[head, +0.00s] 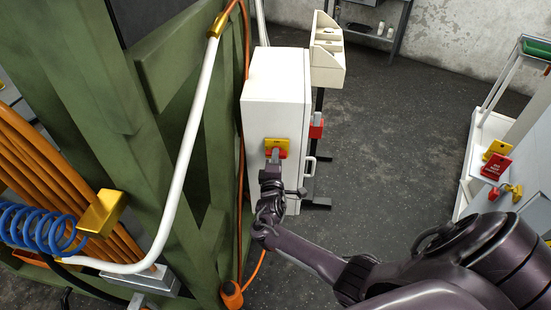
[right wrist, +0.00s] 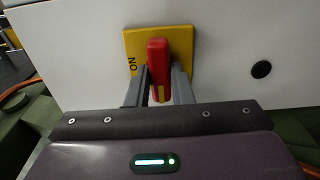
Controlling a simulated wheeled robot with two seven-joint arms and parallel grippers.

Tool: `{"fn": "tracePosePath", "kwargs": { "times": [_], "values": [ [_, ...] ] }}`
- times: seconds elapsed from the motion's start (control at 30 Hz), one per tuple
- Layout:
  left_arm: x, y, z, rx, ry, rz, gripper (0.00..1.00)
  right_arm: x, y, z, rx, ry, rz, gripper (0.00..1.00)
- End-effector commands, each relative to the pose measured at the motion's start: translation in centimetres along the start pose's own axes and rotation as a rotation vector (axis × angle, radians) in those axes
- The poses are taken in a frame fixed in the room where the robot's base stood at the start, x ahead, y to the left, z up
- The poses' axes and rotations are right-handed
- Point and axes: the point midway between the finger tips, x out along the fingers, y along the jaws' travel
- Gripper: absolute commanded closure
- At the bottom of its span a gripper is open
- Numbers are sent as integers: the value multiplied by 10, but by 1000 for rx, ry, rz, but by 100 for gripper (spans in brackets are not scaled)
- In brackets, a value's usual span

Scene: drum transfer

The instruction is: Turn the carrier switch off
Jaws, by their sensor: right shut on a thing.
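The carrier switch is a red handle (right wrist: 158,62) on a yellow plate (right wrist: 183,42) fixed to a white box. The letters ON are on the left part of the plate. The handle points down toward my gripper in the right wrist view. My right gripper (right wrist: 159,88) is shut on the red handle, one finger on each side. In the head view the yellow plate (head: 277,145) is on the front of the white box (head: 272,100), and my right gripper (head: 274,158) covers part of the handle. My left gripper is not in view.
A green frame (head: 150,150) with a white pipe (head: 195,110) and orange cables stands left of the box. A blue coiled hose (head: 40,228) hangs at the left. Open dark floor (head: 390,140) lies right of the box. A white cart (head: 480,150) with a red tag (head: 495,167) stands farther right.

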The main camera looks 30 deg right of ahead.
Motion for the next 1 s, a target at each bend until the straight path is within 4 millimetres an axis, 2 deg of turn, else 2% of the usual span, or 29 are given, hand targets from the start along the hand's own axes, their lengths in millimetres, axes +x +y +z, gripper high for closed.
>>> {"fn": "tracePosePath", "kwargs": {
  "times": [0.27,0.3,0.47,0.77,0.87,1.0],
  "values": [
    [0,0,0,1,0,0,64,0,-1,0,-4,1,-1,100],
    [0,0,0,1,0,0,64,0,-1,0,-4,1,-1,77],
    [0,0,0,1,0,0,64,0,0,0,-2,0,-1,58],
    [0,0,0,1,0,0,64,-3,-1,0,-1,1,-1,58],
    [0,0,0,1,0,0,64,-12,-1,0,-1,2,-1,58],
    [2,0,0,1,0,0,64,-37,-2,0,1,2,-2,58]
  ]
}}
